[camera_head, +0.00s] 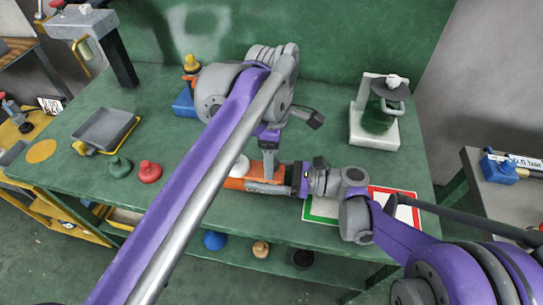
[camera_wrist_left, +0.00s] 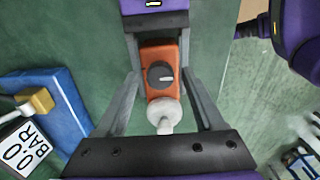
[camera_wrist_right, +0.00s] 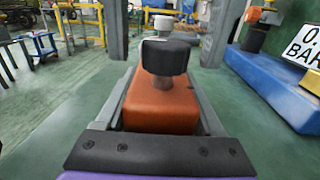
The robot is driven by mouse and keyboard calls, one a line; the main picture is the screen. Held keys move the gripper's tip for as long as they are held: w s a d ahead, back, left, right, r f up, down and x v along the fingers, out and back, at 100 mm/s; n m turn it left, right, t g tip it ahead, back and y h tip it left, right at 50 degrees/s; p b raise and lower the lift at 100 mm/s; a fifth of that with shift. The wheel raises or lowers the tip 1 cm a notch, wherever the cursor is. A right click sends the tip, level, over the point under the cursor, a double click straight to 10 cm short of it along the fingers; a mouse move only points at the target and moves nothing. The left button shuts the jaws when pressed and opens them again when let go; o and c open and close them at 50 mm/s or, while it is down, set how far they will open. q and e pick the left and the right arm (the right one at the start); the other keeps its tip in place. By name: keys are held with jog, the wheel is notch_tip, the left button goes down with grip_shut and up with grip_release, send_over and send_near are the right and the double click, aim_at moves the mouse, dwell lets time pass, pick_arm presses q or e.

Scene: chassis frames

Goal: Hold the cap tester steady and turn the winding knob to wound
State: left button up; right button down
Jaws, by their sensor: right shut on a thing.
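The cap tester has an orange body (camera_head: 236,184) and lies on the green bench at its front middle. In the right wrist view its orange body (camera_wrist_right: 160,105) sits between the fingers, with a dark knob (camera_wrist_right: 165,57) standing on it. My right gripper (camera_head: 268,187) is shut on the body from the right. My left gripper (camera_head: 268,172) points down over the tester. In the left wrist view its fingers are apart on either side of the tester, with the winding knob (camera_wrist_left: 160,75) and a pale round part (camera_wrist_left: 164,113) between them. The knob's marking is too small to read.
A green-and-red bordered mat (camera_head: 322,208) lies under my right arm. A blue-based gauge (camera_wrist_left: 45,100) stands behind. A white stand (camera_head: 374,128) is at the back right.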

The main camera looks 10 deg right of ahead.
pick_arm(q)
grip_shut()
